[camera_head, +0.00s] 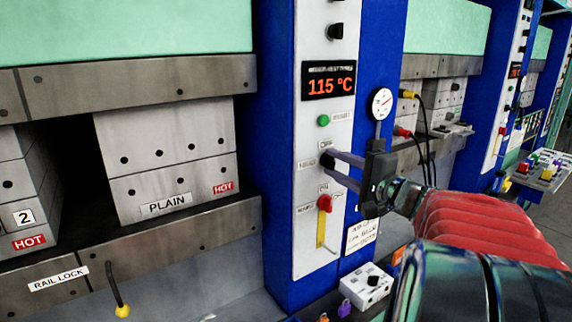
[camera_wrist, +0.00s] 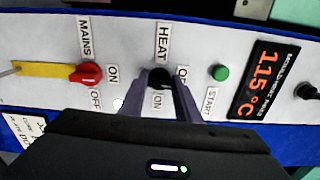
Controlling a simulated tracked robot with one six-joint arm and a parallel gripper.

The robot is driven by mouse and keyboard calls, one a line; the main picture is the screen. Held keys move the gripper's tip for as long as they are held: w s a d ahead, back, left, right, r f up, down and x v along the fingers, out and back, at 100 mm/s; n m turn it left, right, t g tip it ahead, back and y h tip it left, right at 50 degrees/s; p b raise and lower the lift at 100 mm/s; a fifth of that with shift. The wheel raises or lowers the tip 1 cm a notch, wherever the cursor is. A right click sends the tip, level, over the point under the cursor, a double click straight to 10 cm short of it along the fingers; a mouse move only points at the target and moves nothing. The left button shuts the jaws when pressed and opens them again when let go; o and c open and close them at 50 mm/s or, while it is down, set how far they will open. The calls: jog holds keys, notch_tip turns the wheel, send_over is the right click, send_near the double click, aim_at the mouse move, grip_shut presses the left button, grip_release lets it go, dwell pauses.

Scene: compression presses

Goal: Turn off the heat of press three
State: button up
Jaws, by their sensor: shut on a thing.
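The black heat knob (camera_head: 326,160) is on the white control panel of the near press, and it also shows in the wrist view (camera_wrist: 157,75) beside the labels HEAT, OFF and ON. My gripper (camera_head: 332,163) reaches in from the right. Its two grey fingers (camera_wrist: 156,83) are shut on the heat knob, partly hiding it. The display (camera_head: 328,81) above reads 115 °C. No press number shows on this panel.
A green start button (camera_head: 323,120) is above the knob and a red mains switch (camera_head: 324,203) with a yellow strip is below it. A round gauge (camera_head: 381,103) is close above my gripper. Blocks marked HOT (camera_head: 165,165) sit at the left.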

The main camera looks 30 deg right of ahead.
jog(key=shift+a+f+n, duration=0.15)
jog(key=shift+f+n, duration=0.1)
jog(key=shift+n, duration=0.25)
jog(key=o, duration=1)
jog(key=shift+r, duration=0.15)
jog(key=shift+o, duration=0.2)
jog(key=shift+s, duration=0.1)
jog(key=s, duration=1.3)
jog(key=shift+s+d, duration=0.25)
jog(key=shift+s, duration=0.05)
